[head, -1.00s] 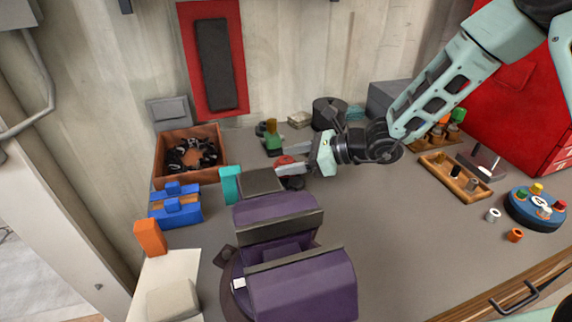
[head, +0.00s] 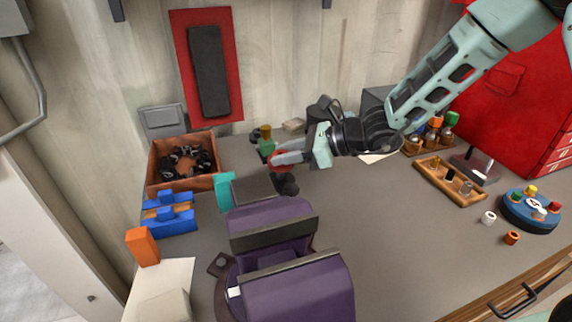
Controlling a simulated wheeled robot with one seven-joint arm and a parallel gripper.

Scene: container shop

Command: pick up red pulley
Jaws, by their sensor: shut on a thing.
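The red pulley (head: 276,161) is at the tip of my gripper (head: 288,158), behind the purple vise in the head view. My gripper comes in from the right with its fingers pointing left, and it is shut on the pulley. The fingers hide part of the pulley. Small dark round pieces (head: 287,185) lie just below the fingers. I cannot tell whether the pulley is clear of the bench.
A green bottle (head: 266,142) stands close behind the gripper. A brown bin (head: 154,170) and blue block (head: 168,228) are left.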

